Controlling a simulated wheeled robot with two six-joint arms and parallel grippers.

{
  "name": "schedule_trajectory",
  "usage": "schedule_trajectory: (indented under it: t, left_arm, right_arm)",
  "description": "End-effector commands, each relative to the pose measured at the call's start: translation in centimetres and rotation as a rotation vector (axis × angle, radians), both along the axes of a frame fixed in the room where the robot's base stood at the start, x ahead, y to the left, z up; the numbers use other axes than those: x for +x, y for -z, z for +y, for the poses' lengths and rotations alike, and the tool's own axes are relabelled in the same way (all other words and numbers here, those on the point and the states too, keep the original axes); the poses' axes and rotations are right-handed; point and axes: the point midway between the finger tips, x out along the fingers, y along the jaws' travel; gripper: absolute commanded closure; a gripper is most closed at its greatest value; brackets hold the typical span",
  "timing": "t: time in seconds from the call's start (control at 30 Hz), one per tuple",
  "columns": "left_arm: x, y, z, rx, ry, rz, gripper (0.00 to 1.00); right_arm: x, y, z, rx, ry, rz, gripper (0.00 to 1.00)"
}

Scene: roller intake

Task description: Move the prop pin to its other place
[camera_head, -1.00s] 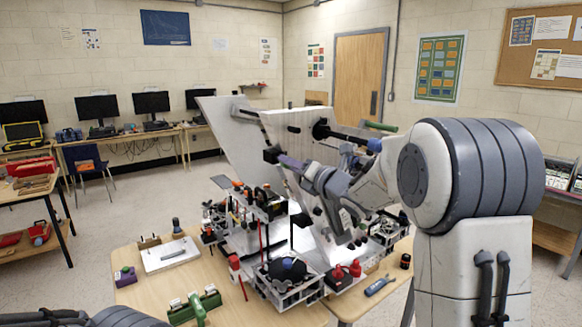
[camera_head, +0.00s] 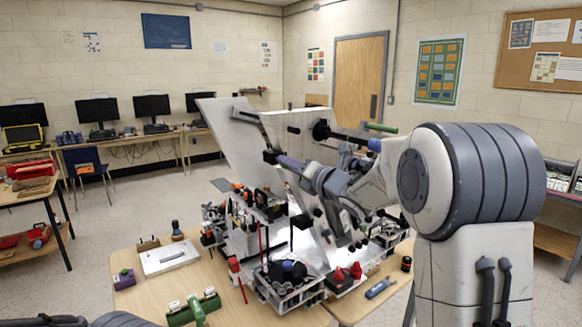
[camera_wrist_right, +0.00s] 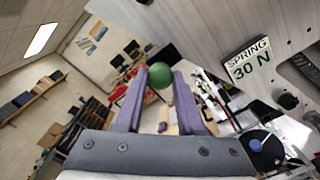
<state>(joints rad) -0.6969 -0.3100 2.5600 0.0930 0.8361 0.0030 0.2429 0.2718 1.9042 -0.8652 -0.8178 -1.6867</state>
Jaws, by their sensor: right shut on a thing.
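My right gripper (camera_head: 280,160) reaches in from the right, its purple fingers beside the large pale slanted panel (camera_head: 290,127) of the intake machine. In the right wrist view the two fingers (camera_wrist_right: 161,80) are shut on a round green knob (camera_wrist_right: 158,77) near their tips. I take the knob to be the end of the prop pin; the pin's shaft is hidden. In the head view the pin cannot be made out. My left gripper is out of view; only part of the left arm shows at the bottom left.
A second pale panel (camera_head: 232,135) stands behind. A rod with a green handle (camera_head: 381,127) lies above my right arm. A label, SPRING 30 N (camera_wrist_right: 249,61), is close on the right in the wrist view. A white tray (camera_head: 168,257) and green holder (camera_head: 194,307) are on the table.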

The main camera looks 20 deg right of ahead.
Motion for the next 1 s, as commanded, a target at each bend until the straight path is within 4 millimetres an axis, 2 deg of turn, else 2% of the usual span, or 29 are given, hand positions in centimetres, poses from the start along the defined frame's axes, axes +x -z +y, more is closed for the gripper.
schedule_trajectory:
  t: [0.8, 0.83, 0.9, 1.0]
  left_arm:
    - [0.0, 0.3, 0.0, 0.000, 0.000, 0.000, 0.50]
    - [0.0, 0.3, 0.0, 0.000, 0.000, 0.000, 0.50]
    - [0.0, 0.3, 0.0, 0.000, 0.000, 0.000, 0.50]
    - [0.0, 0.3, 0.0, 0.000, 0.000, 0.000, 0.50]
  right_arm:
    - [2.0, 0.0, 0.7, 0.000, 0.000, 0.000, 1.00]
    - [1.9, 0.0, 0.7, 0.000, 0.000, 0.000, 0.51]
    - [1.9, 0.0, 0.7, 0.000, 0.000, 0.000, 0.28]
    - [1.9, 0.0, 0.7, 0.000, 0.000, 0.000, 0.28]
